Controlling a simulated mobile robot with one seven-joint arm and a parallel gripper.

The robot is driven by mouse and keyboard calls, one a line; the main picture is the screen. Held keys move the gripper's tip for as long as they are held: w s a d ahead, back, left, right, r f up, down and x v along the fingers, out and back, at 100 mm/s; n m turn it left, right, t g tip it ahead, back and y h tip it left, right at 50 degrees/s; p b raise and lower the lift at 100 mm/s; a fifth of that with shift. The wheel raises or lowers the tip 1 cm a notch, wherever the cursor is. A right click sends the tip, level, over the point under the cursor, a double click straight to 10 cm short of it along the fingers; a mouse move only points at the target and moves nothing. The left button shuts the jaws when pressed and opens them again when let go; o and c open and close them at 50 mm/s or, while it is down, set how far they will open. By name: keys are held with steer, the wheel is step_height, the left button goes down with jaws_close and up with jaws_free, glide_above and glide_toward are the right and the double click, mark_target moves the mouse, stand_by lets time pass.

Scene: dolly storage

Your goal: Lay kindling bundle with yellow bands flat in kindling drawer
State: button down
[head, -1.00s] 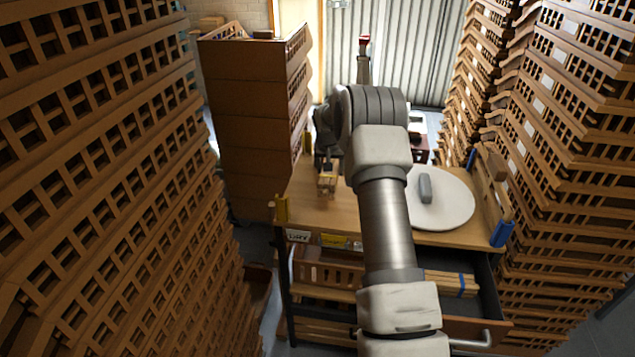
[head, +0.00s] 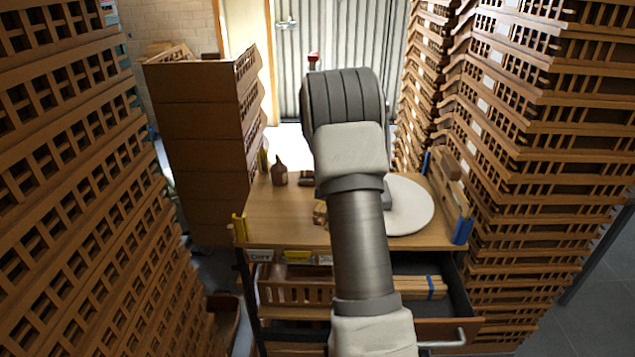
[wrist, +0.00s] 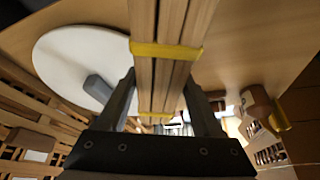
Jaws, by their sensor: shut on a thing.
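The kindling bundle with yellow bands (wrist: 172,85) is long pale sticks with two yellow bands. My gripper (wrist: 162,98) is shut on it, with a dark finger on each side, in the wrist view. In the head view my arm hides the gripper and most of the bundle; a small tan end (head: 320,213) shows left of the arm, over the bench top. The open kindling drawer (head: 458,297) is below the bench top at the right. A bundle with a blue band (head: 418,286) lies in it. My arm covers the drawer's left part.
The bench top (head: 275,218) carries a white round disc (head: 412,212) and a brown bottle (head: 280,172). Blue (head: 462,231) and yellow (head: 239,228) pieces stand at its front corners. Tall crate stacks (head: 80,200) (head: 540,150) close in both sides.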

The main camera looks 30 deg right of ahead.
steer(key=s+d+f+m+g+b, duration=0.2)
steer(key=s+m, duration=0.5)
steer(key=s, duration=0.9)
steer(key=s+d+f+m+g+b, duration=0.2)
steer(key=s+m, duration=0.4)
steer(key=s, duration=1)
step_height(320, 180, down, 2)
steer(key=shift+f+m+g+b, duration=0.1)
steer(key=shift+m+g+b, duration=0.35)
steer(key=shift+b, duration=0.55)
steer(key=shift+w, duration=0.1)
step_height(320, 180, down, 12)
steer(key=b, duration=0.9)
steer(key=shift+f, duration=0.15)
steer(key=shift+f+b, duration=0.5)
steer(key=shift+b, duration=0.15)
jaws_free()
